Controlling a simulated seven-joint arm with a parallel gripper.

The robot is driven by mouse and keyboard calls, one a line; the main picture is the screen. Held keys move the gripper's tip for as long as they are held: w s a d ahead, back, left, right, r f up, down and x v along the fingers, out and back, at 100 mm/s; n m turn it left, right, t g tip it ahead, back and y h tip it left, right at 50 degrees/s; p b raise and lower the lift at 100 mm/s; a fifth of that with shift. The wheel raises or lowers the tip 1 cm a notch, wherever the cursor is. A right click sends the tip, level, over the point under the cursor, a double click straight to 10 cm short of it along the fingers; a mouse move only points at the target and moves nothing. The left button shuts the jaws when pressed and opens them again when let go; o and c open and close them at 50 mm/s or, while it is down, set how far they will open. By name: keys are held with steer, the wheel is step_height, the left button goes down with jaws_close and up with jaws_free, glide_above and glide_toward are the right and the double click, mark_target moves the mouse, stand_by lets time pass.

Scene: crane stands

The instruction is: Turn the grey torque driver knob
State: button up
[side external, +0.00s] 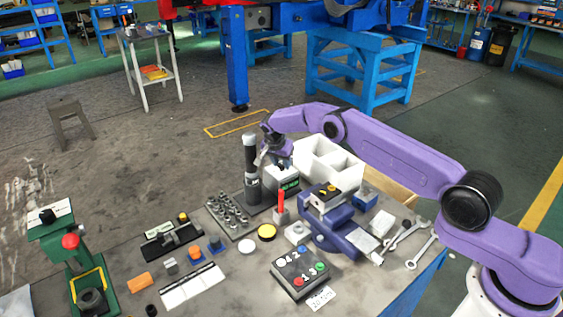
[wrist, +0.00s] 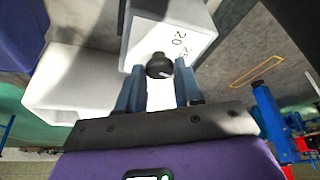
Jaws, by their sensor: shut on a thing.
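The torque driver knob (wrist: 160,66) is a small round dark grey knob in the wrist view, with a light mark on it. It stands at a white face with the printed numbers 20 and 25. My gripper (wrist: 160,84) has its two blue-grey fingers on either side of the knob, shut on it. In the side external view my gripper (side external: 279,160) points down over a white box (side external: 283,186) with a dark front. The knob is hidden there behind the fingers.
A tall black and white cylinder (side external: 251,165) stands close left of my gripper. White bins (side external: 325,165) are close behind on the right. A purple vise (side external: 335,228), a button box (side external: 300,271) and a tray of sockets (side external: 229,214) are in front.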

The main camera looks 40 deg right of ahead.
steer(key=shift+m, duration=0.5)
steer(key=o, duration=1)
steer(key=shift+o, duration=0.2)
steer(key=shift+a+r, duration=0.25)
steer(key=shift+r, duration=0.3)
step_height(320, 180, up, 9)
steer(key=shift+s+a+f, duration=0.15)
steer(key=shift+s+a, duration=0.1)
steer(key=shift+a, duration=0.05)
